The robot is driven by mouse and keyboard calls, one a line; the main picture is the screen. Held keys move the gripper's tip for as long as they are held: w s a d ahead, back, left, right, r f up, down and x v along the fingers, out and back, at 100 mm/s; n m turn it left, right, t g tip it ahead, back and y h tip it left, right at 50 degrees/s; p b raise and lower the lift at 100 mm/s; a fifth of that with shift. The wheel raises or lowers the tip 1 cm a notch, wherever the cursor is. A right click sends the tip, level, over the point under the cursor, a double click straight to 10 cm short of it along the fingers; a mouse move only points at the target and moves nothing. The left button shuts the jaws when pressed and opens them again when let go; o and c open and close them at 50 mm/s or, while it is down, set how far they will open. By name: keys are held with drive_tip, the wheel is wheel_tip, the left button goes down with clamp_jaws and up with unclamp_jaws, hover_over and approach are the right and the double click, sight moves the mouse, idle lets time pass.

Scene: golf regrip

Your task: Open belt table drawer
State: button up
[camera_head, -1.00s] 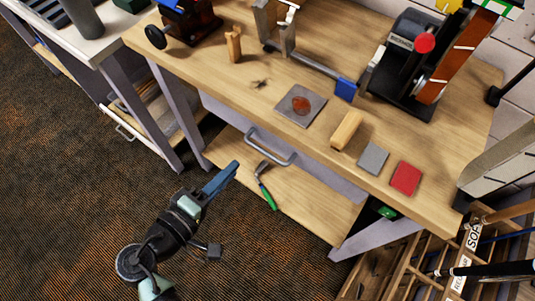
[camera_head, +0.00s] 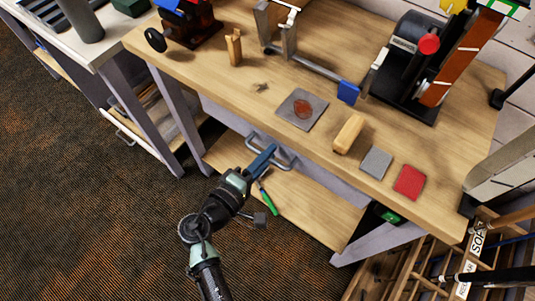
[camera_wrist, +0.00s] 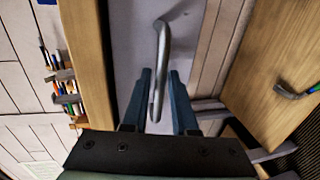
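The belt table (camera_head: 225,75) has a wooden top and a grey drawer front (camera_head: 345,189) beneath it. The drawer looks closed. Its grey bar handle (camera_head: 287,158) is partly covered by my gripper (camera_head: 268,151) in the head view. In the wrist view, the handle (camera_wrist: 162,60) stands out from the grey drawer front (camera_wrist: 128,45). My gripper (camera_wrist: 160,76) is open with blue fingers, one on each side of the handle's near part. Gaps show between the handle and both fingers; contact is not visible.
A lower shelf (camera_head: 310,215) holds a tool with a green handle (camera_head: 267,201). The tabletop bears a belt sander (camera_head: 405,70), a wooden block (camera_head: 348,134) and a red square (camera_head: 409,182). A rack of clubs (camera_head: 455,265) stands at right. The floor at left is clear.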

drive_tip(key=shift+w+d, duration=0.15)
clamp_jaws()
idle(1.4)
